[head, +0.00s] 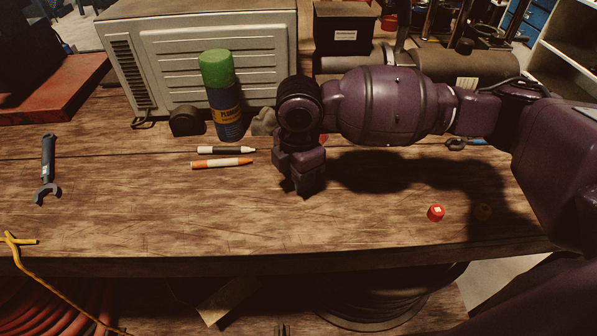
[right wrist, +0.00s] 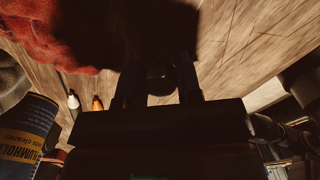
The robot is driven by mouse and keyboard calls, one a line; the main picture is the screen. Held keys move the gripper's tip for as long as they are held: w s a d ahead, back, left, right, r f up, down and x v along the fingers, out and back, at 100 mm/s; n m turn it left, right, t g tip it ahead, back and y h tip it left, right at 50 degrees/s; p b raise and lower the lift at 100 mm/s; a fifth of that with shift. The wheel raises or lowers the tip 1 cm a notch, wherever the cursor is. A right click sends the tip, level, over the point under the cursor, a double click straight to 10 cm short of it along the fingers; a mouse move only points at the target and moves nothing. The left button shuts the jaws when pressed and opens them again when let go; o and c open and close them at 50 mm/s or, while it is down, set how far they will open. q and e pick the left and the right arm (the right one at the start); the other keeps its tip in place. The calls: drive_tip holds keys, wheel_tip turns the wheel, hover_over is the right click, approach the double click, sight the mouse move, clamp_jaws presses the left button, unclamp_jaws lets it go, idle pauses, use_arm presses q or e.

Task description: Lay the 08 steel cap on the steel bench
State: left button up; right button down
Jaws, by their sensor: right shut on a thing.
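My right gripper (head: 303,188) is over the wooden bench, pointing down. In the right wrist view its two fingers (right wrist: 159,88) are shut on a small dark rounded thing (right wrist: 160,73), which may be the 08 steel cap. Shadow hides its details and any number. In the head view the gripper hides it. A small red cap (head: 436,213) with a pale top mark sits on the bench to the right, apart from the gripper. The only bench top I see clearly is brown wood (head: 130,215); I cannot make out a steel bench. My left gripper is not in view.
Two markers (head: 222,163), a blue can with green top (head: 221,95) and a wrench (head: 47,170) lie or stand left of the gripper. A grey machine (head: 215,50) stands behind. A red cloth (right wrist: 40,38) shows close by. The front middle of the bench is clear.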

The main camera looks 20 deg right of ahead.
drive_tip(key=shift+f, duration=0.4)
idle(0.3)
drive_tip(key=c, duration=0.7)
unclamp_jaws()
wheel_tip(320, 180, up, 10)
drive_tip(key=shift+f+p, duration=0.25)
drive_tip(key=shift+p, duration=0.55)
drive_tip(key=shift+r, duration=0.65)
